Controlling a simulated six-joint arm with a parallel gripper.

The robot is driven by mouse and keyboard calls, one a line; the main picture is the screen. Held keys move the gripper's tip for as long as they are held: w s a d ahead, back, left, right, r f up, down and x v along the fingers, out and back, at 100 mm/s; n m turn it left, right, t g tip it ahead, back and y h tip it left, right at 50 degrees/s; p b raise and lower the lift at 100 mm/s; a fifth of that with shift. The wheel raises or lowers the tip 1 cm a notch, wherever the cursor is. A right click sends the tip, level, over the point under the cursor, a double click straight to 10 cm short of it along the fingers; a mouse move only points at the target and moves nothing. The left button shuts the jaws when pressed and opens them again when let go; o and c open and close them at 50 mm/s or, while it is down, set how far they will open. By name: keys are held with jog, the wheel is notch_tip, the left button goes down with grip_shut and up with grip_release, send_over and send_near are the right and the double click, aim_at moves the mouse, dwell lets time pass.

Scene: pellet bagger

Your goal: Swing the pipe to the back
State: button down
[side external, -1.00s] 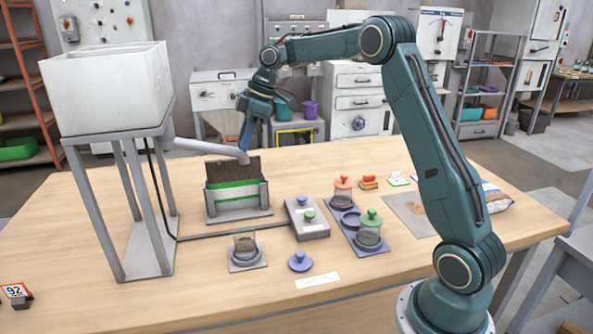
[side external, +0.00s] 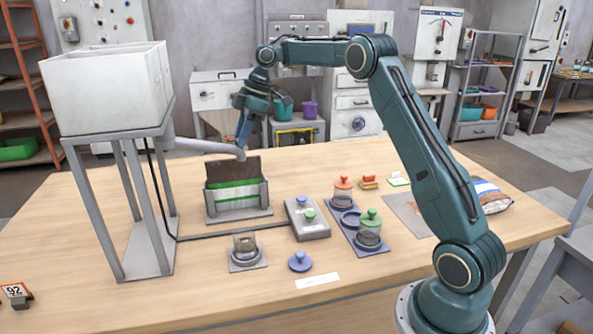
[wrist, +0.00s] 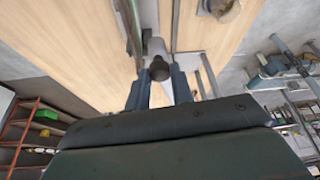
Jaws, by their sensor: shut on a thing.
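The grey pipe (side external: 203,146) runs from below the white hopper (side external: 108,90) out to the right. Its free end is above the back of a dark bag with a green band (side external: 235,185), which stands in a grey holder (side external: 238,212). My gripper (side external: 243,140) is at the pipe's free end and shut on it. In the wrist view a dark round knob (wrist: 159,69) shows between the two fingers of my gripper (wrist: 157,82). The fingers hide part of the pipe end.
A grey box with knobs (side external: 307,218) stands right of the bag holder. Lidded jars on a blue tray (side external: 358,237) are farther right. A small jar on a square base (side external: 246,253) and a blue knob (side external: 300,262) are in front. The hopper's legs (side external: 133,210) stand at left.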

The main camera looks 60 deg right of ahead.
jog(key=c, duration=1.2)
grip_release()
jog(key=shift+a, duration=0.1)
jog(key=shift+c, duration=0.2)
jog(key=shift+r, duration=0.15)
jog(key=s+d+r, duration=0.2)
jog(key=s+d, duration=0.5)
jog(key=d, duration=0.4)
jog(key=shift+s+r, duration=0.2)
jog(key=shift+s, duration=0.1)
jog(key=shift+a, duration=0.1)
jog(key=shift+c, duration=0.4)
